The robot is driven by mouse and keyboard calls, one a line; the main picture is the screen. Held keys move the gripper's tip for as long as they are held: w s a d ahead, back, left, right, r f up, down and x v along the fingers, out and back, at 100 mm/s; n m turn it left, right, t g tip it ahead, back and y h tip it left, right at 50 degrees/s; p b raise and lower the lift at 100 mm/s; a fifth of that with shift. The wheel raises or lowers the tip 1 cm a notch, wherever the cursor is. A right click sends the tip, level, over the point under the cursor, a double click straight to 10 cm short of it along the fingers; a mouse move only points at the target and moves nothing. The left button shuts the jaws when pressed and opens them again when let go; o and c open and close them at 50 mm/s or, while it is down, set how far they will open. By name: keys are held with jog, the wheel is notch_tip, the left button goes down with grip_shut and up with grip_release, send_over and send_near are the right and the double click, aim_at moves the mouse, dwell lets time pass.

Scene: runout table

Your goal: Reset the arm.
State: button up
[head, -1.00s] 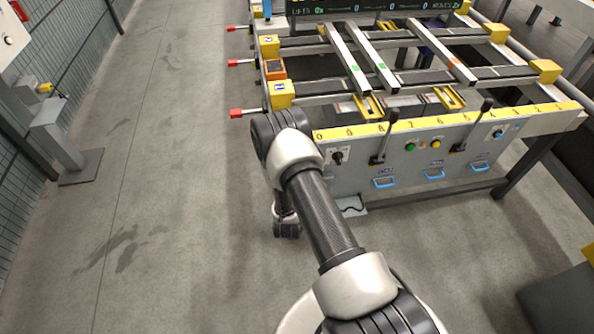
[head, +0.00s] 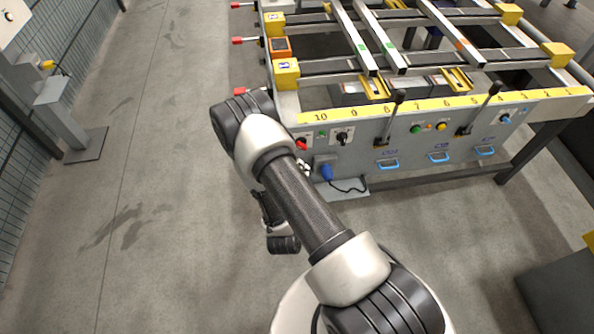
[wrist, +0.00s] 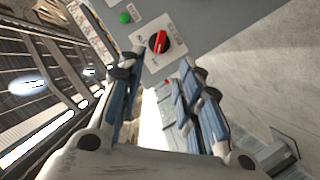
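My arm (head: 300,210) reaches forward from the bottom of the head view, bent at the elbow, left of the runout table's front panel (head: 400,150). My gripper is mostly hidden behind the arm in the head view. In the wrist view my gripper (wrist: 158,72) is open, its two blue-grey fingers apart with nothing seen between them. Beyond the fingertips is a red rotary switch (wrist: 161,42) on the grey panel, with a green button (wrist: 125,17) beside it. The red switch also shows at the panel's left end in the head view (head: 302,144).
A blue plug (head: 327,172) with a dark cable sits low on the panel, close right of my arm. Two black levers (head: 390,115) (head: 480,108) stick up from the panel. A grey pedestal (head: 62,110) stands at left. The floor between is clear.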

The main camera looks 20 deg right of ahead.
dwell(0.3)
jog(key=w+a+r+m+g+y, duration=0.1)
jog(key=w+a+r+m+y, duration=0.15)
jog(key=w+r, duration=0.2)
jog(key=w+a+r+m+g+y, duration=0.1)
jog(key=w+a+r+y, duration=0.15)
jog(key=r, duration=0.35)
jog(key=s+a+r+g+y, duration=0.1)
jog(key=a+r, duration=0.2)
jog(key=r, duration=0.3)
jog(key=s+a+r+y, duration=0.1)
jog(key=s+a+r, duration=0.1)
jog(key=r, duration=0.4)
jog(key=s+a+r+g+y, duration=0.2)
jog(key=s+r, duration=0.7)
jog(key=s, duration=0.3)
jog(key=s+d+r+g, duration=0.2)
jog(key=s+r+g, duration=0.1)
jog(key=s, duration=1.3)
jog(key=shift+d+r+h, duration=0.2)
jog(key=shift+r+h, duration=0.2)
jog(key=shift+r, duration=0.05)
